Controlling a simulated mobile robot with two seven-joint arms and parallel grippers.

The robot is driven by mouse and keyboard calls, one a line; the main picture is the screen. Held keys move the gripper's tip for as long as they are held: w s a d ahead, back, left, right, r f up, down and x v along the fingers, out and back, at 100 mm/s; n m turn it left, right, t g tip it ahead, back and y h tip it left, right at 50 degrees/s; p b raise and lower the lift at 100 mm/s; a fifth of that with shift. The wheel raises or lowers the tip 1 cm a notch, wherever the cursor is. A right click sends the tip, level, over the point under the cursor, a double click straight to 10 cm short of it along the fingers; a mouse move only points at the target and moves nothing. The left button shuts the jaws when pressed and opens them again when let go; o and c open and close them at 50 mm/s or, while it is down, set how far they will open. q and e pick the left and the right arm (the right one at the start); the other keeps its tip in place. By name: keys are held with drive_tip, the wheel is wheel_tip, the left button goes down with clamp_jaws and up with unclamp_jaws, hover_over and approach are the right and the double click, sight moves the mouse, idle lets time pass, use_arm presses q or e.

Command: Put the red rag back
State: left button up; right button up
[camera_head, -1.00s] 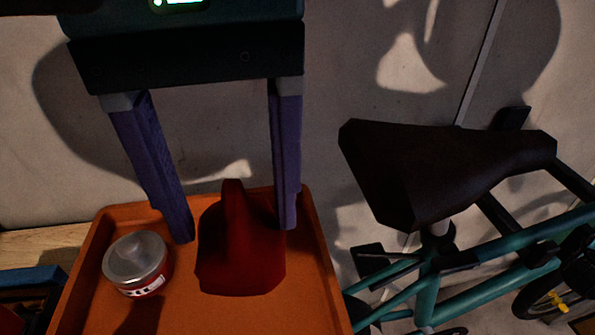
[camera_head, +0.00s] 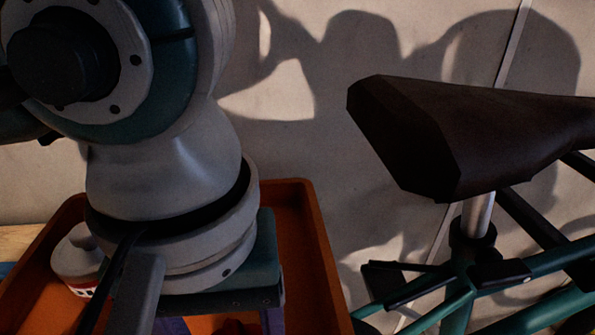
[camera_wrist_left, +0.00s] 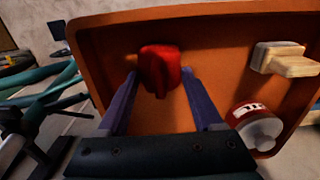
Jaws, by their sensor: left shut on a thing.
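The red rag (camera_wrist_left: 160,66) stands bunched over the orange tray (camera_wrist_left: 105,45) in the left wrist view. My left gripper (camera_wrist_left: 160,78) is shut on the rag, with one purple finger at each side of it. In the head view, my left arm covers most of the gripper and the rag; only a sliver of red rag (camera_head: 236,328) shows at the bottom edge. The tray (camera_head: 310,250) is partly hidden there too. Whether the rag touches the tray floor is unclear. My right gripper is not in view.
A red and silver tin (camera_wrist_left: 257,128) and a pale wooden block-like thing (camera_wrist_left: 283,58) are in the tray. A teal bicycle with a dark saddle (camera_head: 455,135) stands close to the right of the tray in the head view. A wall (camera_head: 340,60) is behind.

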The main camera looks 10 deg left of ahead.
use_arm(q)
drive_tip(key=o, duration=0.7)
drive_tip(key=shift+f, duration=0.15)
drive_tip(key=o, duration=0.5)
drive_tip(key=shift+r+p, duration=0.3)
drive_tip(key=shift+r, duration=0.05)
wheel_tip(320, 180, up, 12)
drive_tip(key=p, duration=0.7)
drive_tip(key=shift+f, duration=0.15)
